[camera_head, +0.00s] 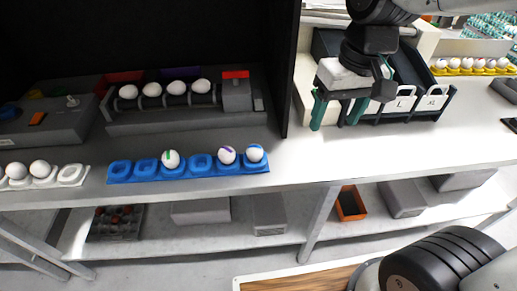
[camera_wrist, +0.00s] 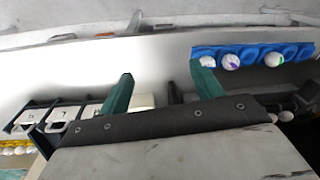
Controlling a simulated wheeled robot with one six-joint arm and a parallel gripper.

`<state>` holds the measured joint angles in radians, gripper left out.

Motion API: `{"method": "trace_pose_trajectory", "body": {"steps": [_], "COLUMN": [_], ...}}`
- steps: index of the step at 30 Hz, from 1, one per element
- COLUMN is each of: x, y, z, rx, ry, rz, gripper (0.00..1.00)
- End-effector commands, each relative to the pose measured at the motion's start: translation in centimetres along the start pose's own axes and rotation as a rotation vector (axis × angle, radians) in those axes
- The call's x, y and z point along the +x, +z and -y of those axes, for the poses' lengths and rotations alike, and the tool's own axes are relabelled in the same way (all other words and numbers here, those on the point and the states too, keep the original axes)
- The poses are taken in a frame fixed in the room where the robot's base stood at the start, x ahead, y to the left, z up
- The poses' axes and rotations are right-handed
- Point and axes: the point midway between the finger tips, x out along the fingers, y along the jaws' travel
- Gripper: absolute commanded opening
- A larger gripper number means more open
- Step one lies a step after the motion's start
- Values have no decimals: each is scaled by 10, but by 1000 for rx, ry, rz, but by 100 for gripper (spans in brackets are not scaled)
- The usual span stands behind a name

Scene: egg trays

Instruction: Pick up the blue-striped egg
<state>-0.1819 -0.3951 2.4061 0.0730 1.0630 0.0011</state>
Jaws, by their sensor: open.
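The blue-striped egg (camera_head: 255,153) sits in the rightmost cup of the blue egg tray (camera_head: 117,170) on the white bench. In the wrist view an egg at the tray's near end (camera_wrist: 207,61) is partly hidden by a green finger, and its stripe is hard to make out. A purple-striped egg (camera_head: 227,155) and a green-striped egg (camera_head: 170,159) sit in the same tray. My gripper (camera_head: 338,111) is open and empty, to the right of the tray and above the bench. It also shows in the wrist view (camera_wrist: 161,73).
Dark labelled bins (camera_head: 447,103) stand behind and right of my gripper. A dark panel (camera_head: 284,70) rises behind the blue tray's right end. A roller machine (camera_head: 185,120) holding several white eggs stands behind the tray. A white tray (camera_head: 72,174) is at left. Bench between gripper and tray is clear.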

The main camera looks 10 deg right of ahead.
Motion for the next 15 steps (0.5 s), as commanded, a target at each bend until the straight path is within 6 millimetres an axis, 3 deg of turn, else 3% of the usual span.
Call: {"method": "trace_pose_trajectory", "body": {"steps": [3, 6, 12, 15], "x": [29, 54, 93, 103], "y": [-43, -70, -100, -105], "z": [33, 59, 98, 106], "rx": [-58, -93, -136, -144], "ry": [-27, -44, -63, -67], "rz": [35, 54, 76, 82], "gripper": [65, 65, 65, 65]}}
